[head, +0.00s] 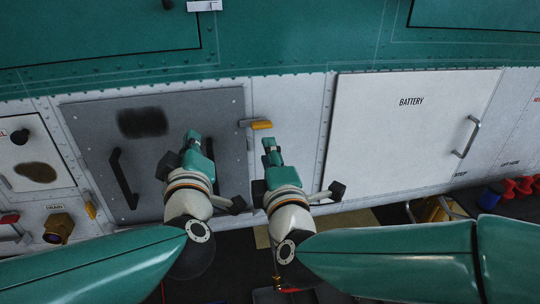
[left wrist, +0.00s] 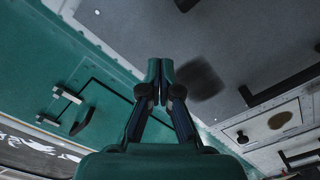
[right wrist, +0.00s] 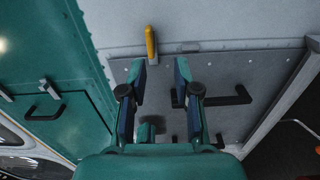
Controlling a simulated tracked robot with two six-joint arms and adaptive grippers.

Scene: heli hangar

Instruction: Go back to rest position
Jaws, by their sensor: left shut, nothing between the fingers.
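My left gripper (head: 193,138) is in front of the grey hatch panel (head: 90,135). In the left wrist view its fingertips (left wrist: 161,68) meet, with nothing between them. My right gripper (head: 268,146) is just right of the hatch, below a yellow latch handle (head: 261,125). In the right wrist view its fingers (right wrist: 160,72) stand apart with a clear gap. The yellow handle (right wrist: 151,42) shows beyond that gap, and I see no contact with it.
The grey hatch has a dark handle (head: 124,178) and a dark smudge (head: 142,122). A white BATTERY door (head: 400,135) with a metal handle (head: 467,136) is to the right. Red and blue items (head: 507,189) stand on the floor at the far right.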

